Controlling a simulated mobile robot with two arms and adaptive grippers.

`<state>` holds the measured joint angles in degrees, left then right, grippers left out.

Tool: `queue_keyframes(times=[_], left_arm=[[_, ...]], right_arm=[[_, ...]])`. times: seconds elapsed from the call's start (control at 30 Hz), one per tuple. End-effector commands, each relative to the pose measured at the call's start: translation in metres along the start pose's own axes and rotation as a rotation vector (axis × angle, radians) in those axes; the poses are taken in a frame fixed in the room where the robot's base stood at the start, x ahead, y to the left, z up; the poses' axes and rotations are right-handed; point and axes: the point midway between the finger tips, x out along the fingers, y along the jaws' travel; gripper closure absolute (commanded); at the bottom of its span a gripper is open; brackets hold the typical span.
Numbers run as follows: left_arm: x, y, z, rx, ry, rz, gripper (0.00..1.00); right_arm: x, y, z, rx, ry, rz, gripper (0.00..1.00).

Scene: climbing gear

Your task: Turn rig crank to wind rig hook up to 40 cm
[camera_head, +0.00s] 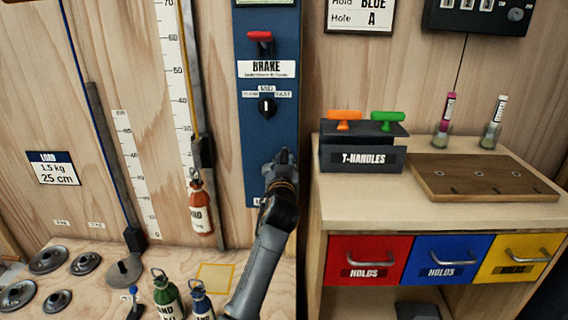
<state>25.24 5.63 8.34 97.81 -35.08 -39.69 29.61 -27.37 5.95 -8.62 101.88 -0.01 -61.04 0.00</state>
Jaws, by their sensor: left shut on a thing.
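My left gripper (281,166) is at the lower part of the blue rig panel (268,130), shut on a part there that it mostly hides. The crank itself cannot be made out behind the gripper. The rig hook (194,175) hangs on a line beside the tall white scale (175,80). An orange-red sand bag (201,208) hangs upright from it, above the wooden base. The hook is well below the scale's 40 mark. My right gripper is not in view.
The panel has a red brake lever (260,37) and a black knob (267,106). Green (167,297) and blue (201,301) sand bags stand below, near weight discs (48,260). At right, a cabinet (480,208) holds a T-handles box (362,158) and a wooden board (482,180).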

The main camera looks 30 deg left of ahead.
Motion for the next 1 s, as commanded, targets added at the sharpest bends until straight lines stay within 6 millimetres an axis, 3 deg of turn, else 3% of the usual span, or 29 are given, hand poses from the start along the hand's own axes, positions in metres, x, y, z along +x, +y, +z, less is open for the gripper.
queue_keyframes(times=[0.67,0.83,1.0], left_arm=[[0.000,0.008,0.006,0.102,-0.001,0.002,1.00],[0.001,0.012,0.013,0.199,-0.004,0.002,1.00],[0.006,0.011,0.023,0.353,-0.005,0.002,1.00]], right_arm=[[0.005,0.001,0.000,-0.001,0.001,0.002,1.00],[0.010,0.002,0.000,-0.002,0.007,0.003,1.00],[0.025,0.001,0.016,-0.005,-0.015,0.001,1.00]])
